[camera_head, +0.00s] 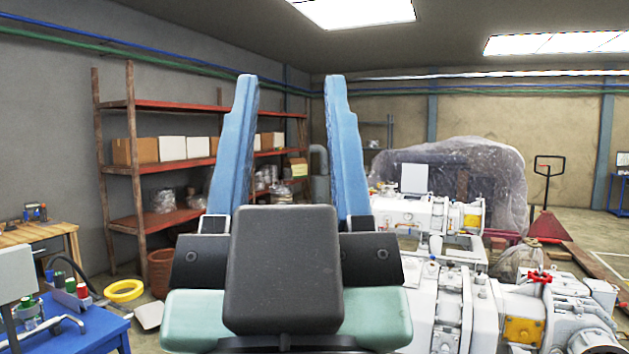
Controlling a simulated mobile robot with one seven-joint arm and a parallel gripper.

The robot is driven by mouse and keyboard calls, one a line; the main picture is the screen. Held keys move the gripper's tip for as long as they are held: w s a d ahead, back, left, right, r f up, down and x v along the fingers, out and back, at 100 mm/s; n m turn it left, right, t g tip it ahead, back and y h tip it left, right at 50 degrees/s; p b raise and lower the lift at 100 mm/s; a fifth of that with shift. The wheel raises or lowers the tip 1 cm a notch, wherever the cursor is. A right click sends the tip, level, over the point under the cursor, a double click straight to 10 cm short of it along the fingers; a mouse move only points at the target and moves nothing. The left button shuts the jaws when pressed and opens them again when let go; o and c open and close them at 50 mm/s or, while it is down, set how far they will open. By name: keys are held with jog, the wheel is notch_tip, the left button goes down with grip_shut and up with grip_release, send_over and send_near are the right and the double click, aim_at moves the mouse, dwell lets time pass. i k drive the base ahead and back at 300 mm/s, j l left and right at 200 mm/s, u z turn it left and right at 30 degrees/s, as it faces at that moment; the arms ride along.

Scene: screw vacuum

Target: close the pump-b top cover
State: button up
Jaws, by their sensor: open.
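My gripper (291,88) fills the middle of the view, close to the camera. Its two blue fingers point up and stand wide apart, with nothing between them. White pump machinery stands to the right of it: a near unit (470,310) with a red valve handle (540,276), and a unit behind it (415,212). A flat white panel (414,179) stands upright on top of the far unit; it looks like a raised cover. I cannot read any label saying which unit is pump-b. My gripper hides part of the machinery's left side.
A blue table (85,330) with a grey box and colored bottles is at lower left. A wooden bench (45,237) and red shelving (165,105) stand behind. A yellow coil (124,291) lies on the floor. A plastic-wrapped bulk (470,165) and a red pallet jack (546,226) are at back right.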

aim_at(414, 176)
jog(key=j+u, duration=0.55)
jog(key=u, duration=0.2)
jog(key=j+u, duration=0.55)
jog(key=u, duration=0.2)
jog(key=i+j+u, duration=0.5)
jog(key=i, duration=0.25)
jog(key=i+j+u, duration=0.45)
jog(key=i, duration=1.2)
jog(key=i+j, duration=0.1)
jog(key=i, duration=0.65)
jog(key=i+j+z, duration=0.1)
jog(key=i+z, duration=0.25)
jog(key=i, duration=1.2)
jog(key=i+z, duration=0.8)
jog(key=i, duration=0.15)
jog(key=i+j+z, duration=0.4)
jog(key=i+l+z, duration=0.2)
jog(key=z, duration=0.2)
jog(key=i+l+z, duration=0.1)
jog(key=i+z, duration=0.65)
jog(key=i+j+z, duration=0.15)
jog(key=i+z, duration=0.5)
jog(key=i, duration=1.25)
jog(key=i+z, duration=0.25)
jog(key=i, duration=0.25)
jog(key=i+z, duration=0.25)
jog(key=i, duration=0.3)
jog(key=i+j+z, duration=0.25)
jog(key=i, duration=0.25)
